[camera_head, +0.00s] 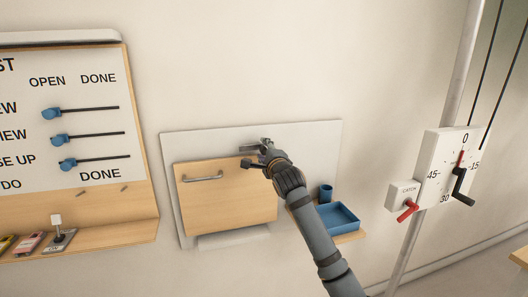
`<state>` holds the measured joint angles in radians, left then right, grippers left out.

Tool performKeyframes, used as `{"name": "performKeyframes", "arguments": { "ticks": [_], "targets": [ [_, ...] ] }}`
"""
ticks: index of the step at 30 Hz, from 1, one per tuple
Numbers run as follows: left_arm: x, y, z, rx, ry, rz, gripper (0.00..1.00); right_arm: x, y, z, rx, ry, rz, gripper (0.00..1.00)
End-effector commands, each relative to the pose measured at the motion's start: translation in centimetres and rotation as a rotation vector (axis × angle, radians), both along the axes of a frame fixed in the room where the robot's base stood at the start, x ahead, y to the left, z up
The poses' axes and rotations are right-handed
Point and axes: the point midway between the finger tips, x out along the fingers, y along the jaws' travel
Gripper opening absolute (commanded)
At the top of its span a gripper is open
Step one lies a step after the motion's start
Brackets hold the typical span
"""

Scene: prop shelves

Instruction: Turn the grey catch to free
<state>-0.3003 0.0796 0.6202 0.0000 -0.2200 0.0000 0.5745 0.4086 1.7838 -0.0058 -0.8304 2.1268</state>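A small grey metal catch (249,147) sits at the top edge of a wooden flap (225,205), on a pale grey wall panel (187,146). My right gripper (256,156) comes in from the lower right and is right at the catch, in front of the flap's top edge. It partly covers the catch, so I cannot tell its exact turn or whether the fingers touch it. The finger gap is too small to read. My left gripper is not in view.
The flap has a metal handle (203,178). A blue tray (337,218) and blue cup (325,192) stand on a small shelf right of it. A slider board (90,90) is left.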

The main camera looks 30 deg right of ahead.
Motion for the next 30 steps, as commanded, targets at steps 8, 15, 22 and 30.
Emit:
{"name": "performKeyframes", "arguments": {
  "ticks": [8, 15, 22, 30],
  "targets": [
    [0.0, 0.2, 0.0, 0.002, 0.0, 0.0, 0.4, -0.3, 0.0, 0.0, -0.001, -0.001, 0.0, 0.45],
    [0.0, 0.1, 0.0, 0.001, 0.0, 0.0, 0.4, -4.8, 1.1, 0.0, -0.008, 0.001, 0.0, 0.45],
    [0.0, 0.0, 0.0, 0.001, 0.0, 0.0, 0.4, -9.8, 2.3, 0.0, -0.009, 0.001, -0.001, 0.45],
    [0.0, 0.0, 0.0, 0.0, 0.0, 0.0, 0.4, -11.7, 2.8, 0.0, -0.001, 0.0, 0.0, 0.45]
  ]
}}
